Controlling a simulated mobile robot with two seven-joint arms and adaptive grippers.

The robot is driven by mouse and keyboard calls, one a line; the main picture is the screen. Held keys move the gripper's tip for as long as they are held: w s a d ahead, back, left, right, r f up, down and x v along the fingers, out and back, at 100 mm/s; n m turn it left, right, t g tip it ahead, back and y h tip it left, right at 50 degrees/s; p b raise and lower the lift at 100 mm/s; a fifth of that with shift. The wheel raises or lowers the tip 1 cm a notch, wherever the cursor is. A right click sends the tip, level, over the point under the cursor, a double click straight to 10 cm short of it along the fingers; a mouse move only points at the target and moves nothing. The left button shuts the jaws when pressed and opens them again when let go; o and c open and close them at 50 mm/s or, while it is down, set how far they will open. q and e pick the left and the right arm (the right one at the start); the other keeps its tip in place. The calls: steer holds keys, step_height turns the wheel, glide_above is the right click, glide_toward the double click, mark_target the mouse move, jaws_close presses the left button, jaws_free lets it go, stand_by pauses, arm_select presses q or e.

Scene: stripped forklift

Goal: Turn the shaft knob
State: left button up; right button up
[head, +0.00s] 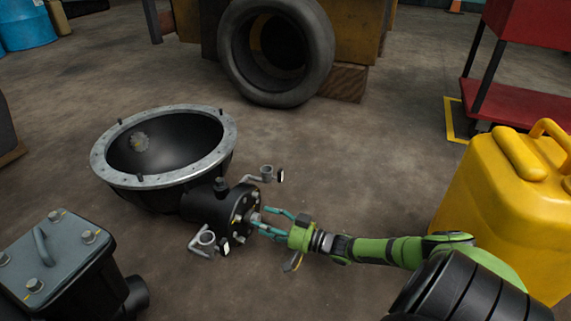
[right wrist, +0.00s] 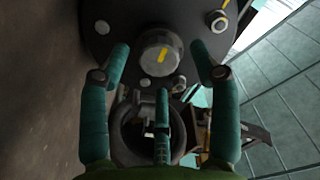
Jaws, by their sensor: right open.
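The shaft knob (right wrist: 160,52) is a round grey knob with a yellow mark, on the dark end flange (right wrist: 110,22) of the black housing. In the head view the flange (head: 238,211) faces right, toward my right gripper (head: 262,217). The right gripper has teal fingers and is open. In the right wrist view its fingertips (right wrist: 160,66) stand spread around the knob, two at the sides and one below. Gaps show between the side fingers and the knob; contact with the lower finger cannot be told. My left gripper is not in view.
The housing carries a wide metal-rimmed bowl (head: 220,128). Small pipe fittings (head: 206,239) stick out on both sides of the flange. A grey lidded box (head: 60,250) is at front left, a yellow canister (head: 500,200) at right. A tire (head: 300,90) stands behind; the floor between is clear.

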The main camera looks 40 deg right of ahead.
steer(key=v, duration=1)
steer(key=shift+s+d, duration=0.2)
steer(key=shift+s, duration=0.05)
